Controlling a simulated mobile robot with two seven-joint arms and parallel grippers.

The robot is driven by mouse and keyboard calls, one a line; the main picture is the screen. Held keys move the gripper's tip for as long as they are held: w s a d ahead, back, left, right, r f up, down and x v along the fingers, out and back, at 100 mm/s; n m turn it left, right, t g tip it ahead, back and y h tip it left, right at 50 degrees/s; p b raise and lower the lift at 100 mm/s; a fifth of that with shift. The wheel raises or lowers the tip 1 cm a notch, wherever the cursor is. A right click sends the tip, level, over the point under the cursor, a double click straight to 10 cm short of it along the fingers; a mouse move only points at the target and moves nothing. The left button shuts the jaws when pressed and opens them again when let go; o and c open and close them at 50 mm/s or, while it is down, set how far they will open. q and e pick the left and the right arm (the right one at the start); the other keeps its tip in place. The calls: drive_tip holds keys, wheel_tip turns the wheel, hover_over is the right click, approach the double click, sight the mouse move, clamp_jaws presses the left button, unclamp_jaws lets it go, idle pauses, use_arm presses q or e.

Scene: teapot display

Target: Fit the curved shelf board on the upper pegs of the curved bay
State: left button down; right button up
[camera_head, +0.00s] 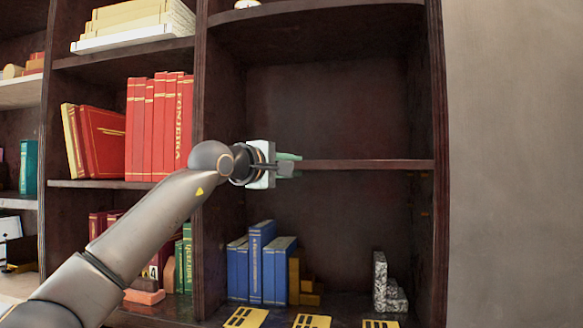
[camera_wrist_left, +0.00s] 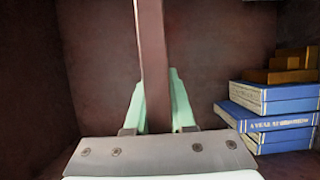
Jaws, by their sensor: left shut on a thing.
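The curved shelf board (camera_head: 365,164) is a thin dark brown board lying across the right-hand bay (camera_head: 440,120), about level in the head view. Its right end appears close to the bay's right side wall. My left gripper (camera_head: 289,165) is shut on the board's front edge, left of its middle. In the left wrist view the board (camera_wrist_left: 152,45) runs upright in the picture between the pale green fingers of the gripper (camera_wrist_left: 156,105). The board's left part is hidden behind my gripper. The upper pegs are not visible, so I cannot tell whether the board touches them. My right gripper is not in view.
A grey speckled bookend (camera_head: 387,285) stands at the lower right. Yellow cards (camera_head: 246,317) lie in front. Red books (camera_head: 160,125) fill the neighbouring bay. Space above the board is empty.

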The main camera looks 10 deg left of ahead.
use_arm(q)
drive_tip(key=shift+w+r, duration=0.15)
drive_tip(key=shift+w, duration=0.4)
drive_tip(key=shift+w+r, duration=0.15)
drive_tip(key=shift+w, duration=0.35)
drive_tip(key=c, duration=0.7)
unclamp_jaws()
drive_tip(key=shift+f, duration=0.45)
drive_tip(key=shift+s+a+b, duration=0.1)
drive_tip(key=shift+s+b, duration=0.1)
drive_tip(key=shift+b, duration=0.3)
drive_tip(key=b+v, duration=0.4)
drive_tip(key=v, duration=0.1)
drive_tip(key=shift+s+f+b, duration=0.1)
drive_tip(key=shift+b, duration=0.2)
drive_tip(key=b+v, duration=0.1)
drive_tip(key=v, duration=0.3)
drive_tip(key=b+v, duration=0.1)
drive_tip(key=v, duration=0.2)
drive_tip(key=shift+r+b, duration=0.3)
drive_tip(key=shift+r, duration=0.1)
